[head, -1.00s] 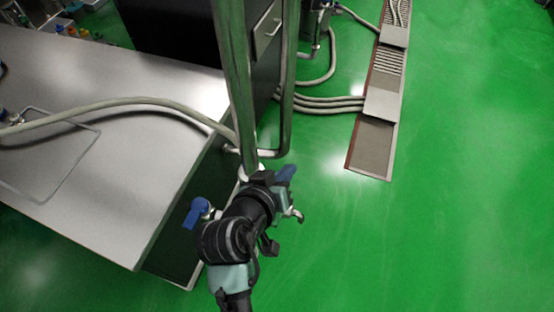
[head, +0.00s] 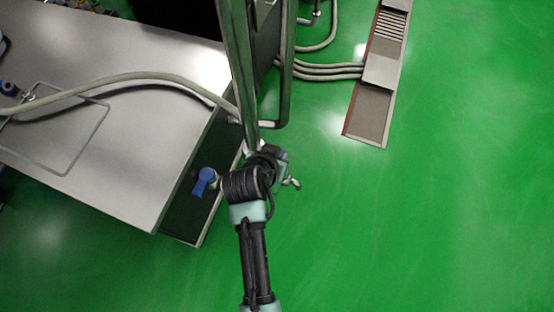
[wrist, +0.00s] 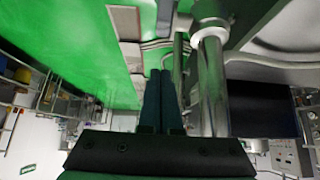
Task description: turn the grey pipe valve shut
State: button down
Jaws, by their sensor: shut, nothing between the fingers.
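My gripper (wrist: 160,73) shows in the wrist view with its two dark fingers together and nothing between them. A steel pipe (wrist: 214,90) with a white collar (wrist: 210,32) stands just right of the fingers, apart from them in the picture. In the head view my arm covers the lower end of the pipe (head: 238,65), and my fingers cannot be made out. A valve with a blue handle (head: 204,181) sits left of my arm, beside the table. A small pale metal fitting (head: 292,183) sticks out right of my wrist. No grey valve handle can be made out clearly.
A steel table (head: 110,150) fills the left, with a hose (head: 120,78) lying across it. Several hoses (head: 325,68) run to a floor drain (head: 374,112) at the upper right. The green floor (head: 430,220) on the right is clear.

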jog(key=x, duration=0.3)
jog(key=shift+w+d+f, duration=0.1)
jog(key=shift+w+f, duration=0.2)
jog(key=s+f, duration=0.1)
jog(key=f+p, duration=0.1)
jog(key=shift+s+a+f, duration=0.3)
jog(key=shift+s, duration=0.1)
jog(key=shift+s+a+f, duration=0.1)
jog(key=shift+s+f, duration=0.15)
jog(key=shift+f, duration=0.15)
jog(key=shift+w+f, duration=0.1)
jog(key=shift+f, duration=0.05)
